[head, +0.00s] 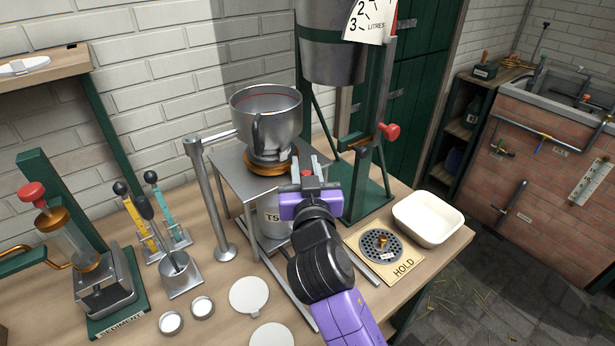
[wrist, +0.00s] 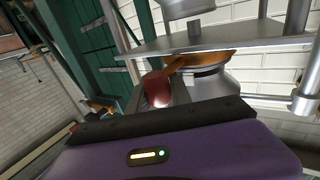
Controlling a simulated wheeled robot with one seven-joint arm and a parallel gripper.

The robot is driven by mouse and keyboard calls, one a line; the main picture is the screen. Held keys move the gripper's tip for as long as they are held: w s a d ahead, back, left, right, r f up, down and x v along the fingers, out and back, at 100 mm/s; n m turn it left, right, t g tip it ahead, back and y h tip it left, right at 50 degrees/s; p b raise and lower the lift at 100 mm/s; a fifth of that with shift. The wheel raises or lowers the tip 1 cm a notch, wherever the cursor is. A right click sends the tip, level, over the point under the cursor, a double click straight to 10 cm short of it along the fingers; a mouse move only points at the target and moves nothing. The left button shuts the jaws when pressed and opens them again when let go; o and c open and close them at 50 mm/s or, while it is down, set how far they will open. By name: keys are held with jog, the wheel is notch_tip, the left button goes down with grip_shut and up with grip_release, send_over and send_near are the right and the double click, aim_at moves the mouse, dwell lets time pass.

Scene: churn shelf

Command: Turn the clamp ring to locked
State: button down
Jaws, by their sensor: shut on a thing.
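The clamp ring (head: 265,168) is an orange-brass band around the foot of the grey metal funnel (head: 267,115), just above a steel table plate. In the wrist view, which looks upside down, the ring (wrist: 210,56) has a short arm ending in a dark red knob (wrist: 157,88). My gripper (head: 307,182) is at the right of the ring in the head view, shut on the red knob. The fingers partly hide the knob. I cannot read any lock marks on the ring.
A steel post (head: 210,200) with a side arm stands left of the funnel. A green stand (head: 370,185) with a red knob (head: 389,132) rises behind my gripper. A white tub (head: 428,218) and a HOLD plate (head: 384,252) lie to the right. A can marked T5 stands under the plate.

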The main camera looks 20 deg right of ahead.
jog(key=a+m+g+h+b, duration=0.1)
jog(key=h+b, duration=0.1)
jog(key=b, duration=0.1)
jog(key=a+m+g+h+b, duration=0.1)
jog(key=a+m+h+b, duration=0.1)
jog(key=b, duration=0.2)
jog(key=s+a+m+g+h+b, duration=0.1)
jog(key=h+b, duration=0.1)
jog(key=b, duration=0.1)
jog(key=shift+a+f+m+g, duration=0.2)
jog(key=shift+f+m+g, duration=0.05)
jog(key=shift+m+g, duration=0.15)
jog(key=shift+a+r+m+g+h+b, duration=0.15)
jog(key=shift+a+m+g+h+b, duration=0.25)
jog(key=shift+g+h+b, duration=0.3)
jog(key=shift+w, duration=0.1)
jog(key=c, duration=1.5)
grip_release()
jog(key=shift+o, duration=0.2)
jog(key=shift+a, duration=0.1)
jog(key=v, duration=0.7)
jog(key=shift+s+a+b, duration=0.25)
jog(key=shift+a+b, duration=0.05)
jog(key=shift+b, duration=0.1)
